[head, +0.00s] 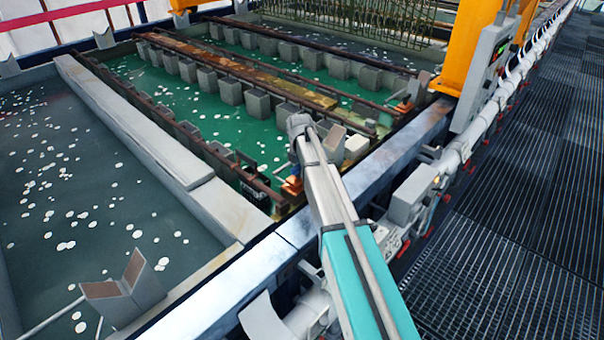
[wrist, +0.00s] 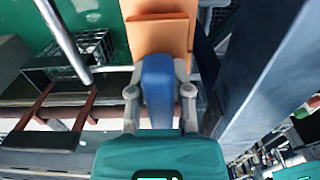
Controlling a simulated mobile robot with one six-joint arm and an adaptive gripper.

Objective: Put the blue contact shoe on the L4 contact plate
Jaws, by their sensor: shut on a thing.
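My gripper (wrist: 159,80) is shut on the blue contact shoe (wrist: 158,96), with one finger on each side of it in the wrist view. An orange, copper-coloured contact plate (wrist: 158,38) with a step across it lies directly beyond the shoe's far end. The shoe overlaps its lower edge in the picture; I cannot tell if they touch. In the head view the orange plate (head: 291,187) sits at the tank edge below my arm's end, with a little blue just above it. My arm hides most of the gripper. No L4 label is readable.
Another orange plate (head: 404,106) stands farther along the tank edge. A rusty bar (head: 190,135) runs across the green tank. A wire basket (wrist: 95,45) and a grey rod (wrist: 62,38) are close by on the left. A steel beam (wrist: 262,75) rises on the right.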

